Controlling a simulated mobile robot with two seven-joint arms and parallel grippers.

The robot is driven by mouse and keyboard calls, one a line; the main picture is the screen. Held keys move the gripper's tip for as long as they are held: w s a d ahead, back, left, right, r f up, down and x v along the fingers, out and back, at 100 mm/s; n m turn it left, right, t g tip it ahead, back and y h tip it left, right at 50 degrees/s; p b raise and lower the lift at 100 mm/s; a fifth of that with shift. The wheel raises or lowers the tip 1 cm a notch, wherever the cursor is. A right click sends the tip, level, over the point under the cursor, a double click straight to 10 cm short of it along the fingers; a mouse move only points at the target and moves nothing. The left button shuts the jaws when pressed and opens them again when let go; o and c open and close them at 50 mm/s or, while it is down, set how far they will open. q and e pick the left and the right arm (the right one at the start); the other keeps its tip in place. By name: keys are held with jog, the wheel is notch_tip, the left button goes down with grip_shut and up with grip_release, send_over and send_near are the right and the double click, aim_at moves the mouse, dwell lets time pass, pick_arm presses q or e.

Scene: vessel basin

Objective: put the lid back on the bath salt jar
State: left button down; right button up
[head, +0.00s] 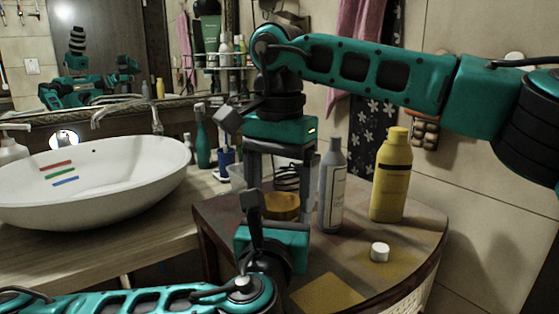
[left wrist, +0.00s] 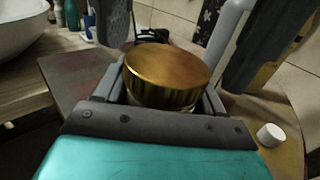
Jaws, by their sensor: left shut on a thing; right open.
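The gold lid (head: 281,206) is at the left part of the small wooden table, and it is large in the left wrist view (left wrist: 168,72). It looks level, on top of the bath salt jar (left wrist: 160,109), of which only a pale sliver shows beneath it. My left gripper (left wrist: 163,98) is shut on the jar just below the lid, with a finger on each side. My right gripper (head: 280,190) points down, open, with its fingers apart on either side of the lid. Whether the lid is fully seated is hard to tell.
A grey bottle (head: 332,185) stands close right of my right gripper. A yellow bottle (head: 391,175) and a small white cap (head: 379,252) are further right on the table (head: 213,222). A white basin (head: 95,180) is at left. A yellow cloth (head: 328,293) lies in front.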

jog(key=shift+f, duration=0.5)
jog(key=c, duration=1.1)
jog(key=m, duration=0.3)
jog(key=o, duration=1.2)
jog(key=shift+s, duration=0.1)
